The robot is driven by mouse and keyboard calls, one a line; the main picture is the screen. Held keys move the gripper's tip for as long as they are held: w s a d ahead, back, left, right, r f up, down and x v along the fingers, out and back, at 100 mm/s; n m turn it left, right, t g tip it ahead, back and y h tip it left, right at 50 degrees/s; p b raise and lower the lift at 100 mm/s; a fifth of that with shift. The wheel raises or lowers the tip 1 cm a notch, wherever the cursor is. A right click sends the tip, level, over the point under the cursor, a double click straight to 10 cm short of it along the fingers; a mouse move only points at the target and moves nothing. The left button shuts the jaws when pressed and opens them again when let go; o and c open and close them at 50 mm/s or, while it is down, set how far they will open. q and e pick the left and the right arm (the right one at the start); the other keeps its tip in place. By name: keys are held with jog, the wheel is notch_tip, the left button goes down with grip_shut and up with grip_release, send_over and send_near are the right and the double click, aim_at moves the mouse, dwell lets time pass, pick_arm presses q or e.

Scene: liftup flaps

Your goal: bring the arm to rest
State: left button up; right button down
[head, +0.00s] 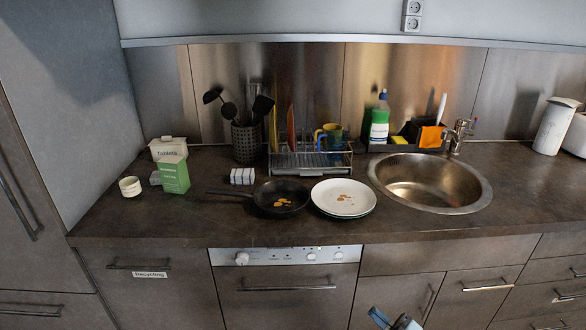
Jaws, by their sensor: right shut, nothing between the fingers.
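My right gripper (396,320) shows at the bottom edge of the head view, in front of the lower cabinet doors (398,295) and below the counter edge. Only its tip part is in view, with blue and grey-white pieces. It is shut, and nothing shows in it. It is apart from everything on the counter. The rest of the right arm is out of the picture. My left gripper is not in view.
The dark counter (150,225) holds a pan (281,197), a white plate (343,197), a dish rack (310,160), a green carton (174,174) and a round sink (430,182). A dishwasher (285,290) is below. The counter's front strip is clear.

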jog(key=d+f+h, duration=0.1)
jog(key=d, duration=0.4)
jog(key=s+d+f+m+g+h, duration=0.2)
jog(key=s+h, duration=0.2)
jog(key=s, duration=0.4)
jog(key=s+d+f+m+g+h, duration=0.1)
jog(key=s+f+m+h, duration=0.15)
jog(key=s, duration=0.45)
jog(key=s+d+f+m+g+h, duration=0.1)
jog(key=s+d+m+g+h, duration=0.15)
jog(key=s+h, duration=0.4)
jog(key=a+r+m+t+y, duration=0.2)
jog(key=a+m, duration=0.4)
jog(key=a, duration=0.7)
pick_arm(q)
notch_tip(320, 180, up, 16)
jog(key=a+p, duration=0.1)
jog(key=p, duration=1.9)
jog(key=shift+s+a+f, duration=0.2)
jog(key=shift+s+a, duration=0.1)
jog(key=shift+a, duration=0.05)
pick_arm(e)
notch_tip(320, 180, up, 15)
jog(key=s+d, duration=0.1)
jog(key=d, duration=0.1)
jog(key=shift+n, duration=0.4)
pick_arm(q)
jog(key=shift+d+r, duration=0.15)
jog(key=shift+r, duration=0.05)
